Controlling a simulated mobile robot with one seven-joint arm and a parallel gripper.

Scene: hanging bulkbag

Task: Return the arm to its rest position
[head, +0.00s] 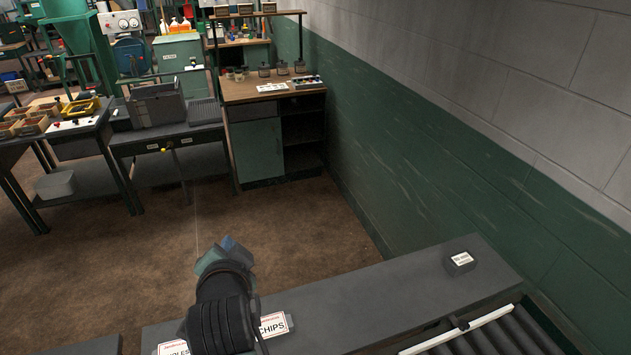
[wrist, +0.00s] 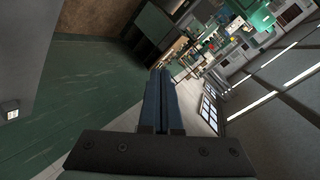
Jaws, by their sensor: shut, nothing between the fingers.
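My gripper (head: 234,246) is in the lower middle of the head view, at the end of my dark arm. It is raised in front of the grey ledge (head: 350,297), with brown floor behind it in the picture. In the wrist view my gripper (wrist: 161,78) shows two dark fingers pressed together, with nothing between them. The wrist view is tilted, with the green and grey wall at left and the workshop at upper right. No hanging bag is visible in either view.
The ledge carries a CHIPS label (head: 273,325) beside my arm and a small dark labelled block (head: 460,262). A roller conveyor (head: 510,335) is at lower right. The green and grey wall (head: 450,110) bounds the right. Benches (head: 175,135) stand beyond open floor (head: 310,225).

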